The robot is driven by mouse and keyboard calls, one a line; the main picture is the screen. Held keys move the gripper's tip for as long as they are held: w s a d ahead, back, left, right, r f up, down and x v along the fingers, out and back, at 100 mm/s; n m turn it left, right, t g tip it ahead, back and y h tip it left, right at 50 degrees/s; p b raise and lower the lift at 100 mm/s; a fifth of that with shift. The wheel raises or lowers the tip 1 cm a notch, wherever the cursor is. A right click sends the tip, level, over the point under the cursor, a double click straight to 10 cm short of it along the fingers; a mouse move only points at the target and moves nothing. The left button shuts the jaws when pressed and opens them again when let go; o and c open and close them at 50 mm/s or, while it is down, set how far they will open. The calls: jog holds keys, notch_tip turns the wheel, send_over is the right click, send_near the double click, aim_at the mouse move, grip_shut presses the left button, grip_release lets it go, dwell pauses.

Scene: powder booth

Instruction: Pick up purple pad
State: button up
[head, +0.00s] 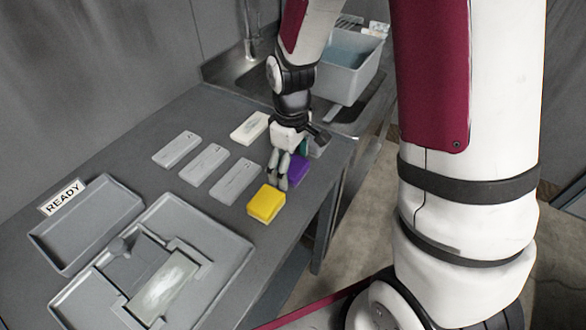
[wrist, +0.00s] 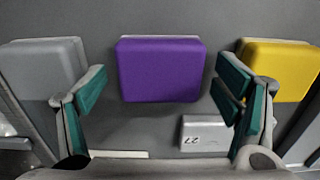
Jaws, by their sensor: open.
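The purple pad (head: 296,170) lies on the grey counter near its right edge, partly hidden behind my gripper in the head view. In the wrist view the purple pad (wrist: 160,70) shows whole, a little above the line between my fingertips. My gripper (head: 284,178) points down beside the pad. In the wrist view my gripper (wrist: 160,92) is open, with one teal-lined finger on each side of the pad. A gap shows between each finger and the pad. Nothing is held.
A yellow pad (head: 266,204) lies close to the purple pad on one side, a grey pad (wrist: 44,68) on the other. Several grey plates (head: 207,163) lie to the left. A sink with a grey bin (head: 347,82) is behind. Trays (head: 88,222) stand at front left.

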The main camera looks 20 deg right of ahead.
jog(key=shift+c, duration=0.5)
jog(key=c, duration=1.1)
jog(key=shift+c, duration=0.2)
